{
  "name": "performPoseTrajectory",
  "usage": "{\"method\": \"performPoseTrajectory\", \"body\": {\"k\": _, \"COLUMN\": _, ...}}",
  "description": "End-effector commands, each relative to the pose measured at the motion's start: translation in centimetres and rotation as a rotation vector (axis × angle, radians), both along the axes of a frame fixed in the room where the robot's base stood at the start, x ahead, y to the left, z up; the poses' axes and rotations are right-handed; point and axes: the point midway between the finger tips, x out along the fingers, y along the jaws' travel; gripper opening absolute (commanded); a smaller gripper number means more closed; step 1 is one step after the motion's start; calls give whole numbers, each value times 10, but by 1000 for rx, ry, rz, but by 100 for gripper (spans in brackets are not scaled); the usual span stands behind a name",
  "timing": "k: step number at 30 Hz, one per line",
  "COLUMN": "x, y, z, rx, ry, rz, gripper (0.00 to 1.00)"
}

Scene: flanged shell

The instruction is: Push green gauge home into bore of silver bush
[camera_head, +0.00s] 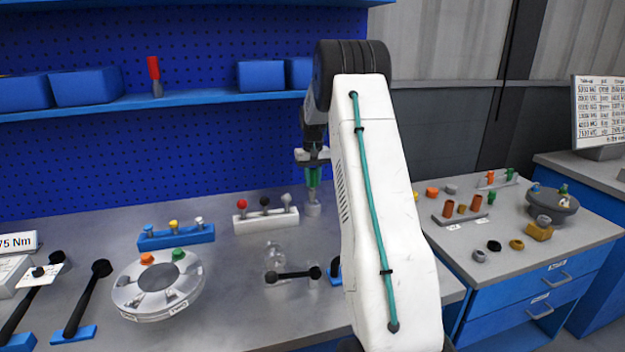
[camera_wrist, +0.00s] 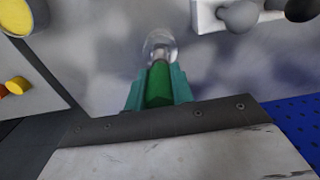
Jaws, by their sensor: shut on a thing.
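The green gauge (camera_wrist: 159,85) is held between the teal fingers of my gripper (camera_wrist: 158,78). My gripper also shows in the head view (camera_head: 313,176), pointing down at the back of the bench. The silver bush (camera_head: 313,209) stands on the bench directly below it, and its round rim shows in the wrist view (camera_wrist: 160,41). The gauge's narrower silver end reaches the bush and overlaps it in the wrist view. I cannot tell how deep it sits in the bore, as the bore is largely hidden.
A white rack (camera_head: 266,221) with red, black and grey knobs stands close left of the bush. A blue rack (camera_head: 176,236) is farther left. A silver flanged ring (camera_head: 158,290) and a black-ended dumbbell piece (camera_head: 293,274) are in front. My arm hides bench to the right.

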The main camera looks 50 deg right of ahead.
Motion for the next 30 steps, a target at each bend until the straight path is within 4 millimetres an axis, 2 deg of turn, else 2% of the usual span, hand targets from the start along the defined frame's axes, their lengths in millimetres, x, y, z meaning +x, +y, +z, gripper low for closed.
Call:
{"method": "performPoseTrajectory", "body": {"k": 20, "x": 0, "y": 0, "z": 0, "rx": -1, "ry": -1, "rz": 0, "gripper": 0}}
{"method": "performPoseTrajectory", "body": {"k": 30, "x": 0, "y": 0, "z": -6, "rx": -1, "ry": -1, "rz": 0, "gripper": 0}}
